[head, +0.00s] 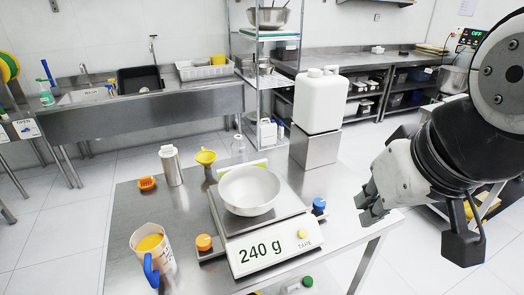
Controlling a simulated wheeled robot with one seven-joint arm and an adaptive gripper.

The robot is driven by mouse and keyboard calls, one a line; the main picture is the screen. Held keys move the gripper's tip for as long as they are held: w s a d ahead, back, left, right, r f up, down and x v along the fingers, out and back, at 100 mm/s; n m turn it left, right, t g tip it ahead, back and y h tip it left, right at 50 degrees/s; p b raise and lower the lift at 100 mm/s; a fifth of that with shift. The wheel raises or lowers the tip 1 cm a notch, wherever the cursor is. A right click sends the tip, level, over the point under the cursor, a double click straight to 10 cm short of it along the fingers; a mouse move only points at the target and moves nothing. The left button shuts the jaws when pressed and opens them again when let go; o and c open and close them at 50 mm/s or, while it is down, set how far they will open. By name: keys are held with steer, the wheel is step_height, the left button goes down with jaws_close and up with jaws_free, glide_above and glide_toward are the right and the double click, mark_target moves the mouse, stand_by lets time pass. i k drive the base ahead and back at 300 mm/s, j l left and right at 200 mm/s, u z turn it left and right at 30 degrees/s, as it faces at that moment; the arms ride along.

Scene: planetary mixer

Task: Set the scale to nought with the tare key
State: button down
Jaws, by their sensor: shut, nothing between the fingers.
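The scale (262,236) stands on the steel table, and its display (261,252) reads 240 g. The yellow round tare key (302,234) is at the right of its front panel, above the word TARE. A white bowl (249,188) sits on the weighing plate and looks empty. My gripper (368,212) is shut and empty, to the right of the scale near the table's right edge. It is apart from the tare key.
A jug with orange contents and a blue handle (152,255) stands left of the scale. An orange knob (204,242) and a blue knob (319,205) flank the scale. A steel bottle (171,166), yellow funnel (206,157) and white canister (319,101) on a steel block stand behind.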

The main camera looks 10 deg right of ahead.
mark_target(302, 234)
steer(key=k+l+z, duration=0.25)
steer(key=k+l, duration=0.15)
steer(key=l, duration=0.25)
steer(key=k+l+z, duration=0.15)
steer(key=l, duration=0.2)
steer(key=k+l+z, duration=0.15)
steer(key=l, duration=0.25)
steer(key=k, duration=0.05)
